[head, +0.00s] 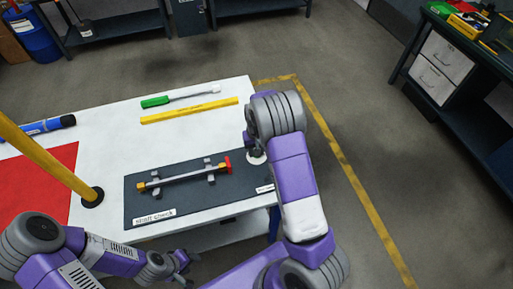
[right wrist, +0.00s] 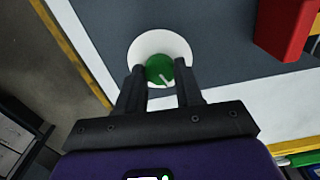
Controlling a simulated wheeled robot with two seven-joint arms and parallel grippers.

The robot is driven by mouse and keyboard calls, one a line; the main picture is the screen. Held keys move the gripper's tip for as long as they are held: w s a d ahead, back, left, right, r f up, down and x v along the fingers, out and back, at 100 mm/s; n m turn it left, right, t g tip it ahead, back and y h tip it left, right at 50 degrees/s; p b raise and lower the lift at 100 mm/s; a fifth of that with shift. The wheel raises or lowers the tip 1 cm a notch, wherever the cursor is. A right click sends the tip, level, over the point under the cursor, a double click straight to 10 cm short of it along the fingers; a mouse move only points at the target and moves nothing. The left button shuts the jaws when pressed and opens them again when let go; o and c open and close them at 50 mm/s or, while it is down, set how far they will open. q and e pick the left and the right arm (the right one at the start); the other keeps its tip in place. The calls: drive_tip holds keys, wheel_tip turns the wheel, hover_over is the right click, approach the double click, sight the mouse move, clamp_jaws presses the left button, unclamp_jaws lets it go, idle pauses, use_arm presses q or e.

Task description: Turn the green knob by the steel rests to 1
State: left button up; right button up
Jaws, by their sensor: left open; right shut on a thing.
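The green knob (right wrist: 158,69) sits on a round white dial (right wrist: 143,46) in the right wrist view, with a pale pointer line slanting to the lower right. I cannot read any numbers on the dial. My right gripper (right wrist: 161,82) is shut on the knob, one finger on each side. In the head view my right arm hides the knob, and only part of the white dial (head: 257,160) shows. The steel rests (head: 211,179) hold a silver shaft (head: 185,177) with a red end. My left gripper (head: 184,261) is open and empty off the table's front edge.
A dark mat (head: 150,207) labelled "Shaft check" lies under the rests. A yellow bar (head: 190,111) and a green-handled tool (head: 158,101) lie behind.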

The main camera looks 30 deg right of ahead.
drive_tip(key=shift+m+p, duration=0.7)
drive_tip(key=shift+m, duration=1.5)
drive_tip(key=o, duration=1)
drive_tip(key=shift+o, duration=0.2)
drive_tip(key=shift+r+p, duration=0.6)
drive_tip(key=shift+r, duration=3.2)
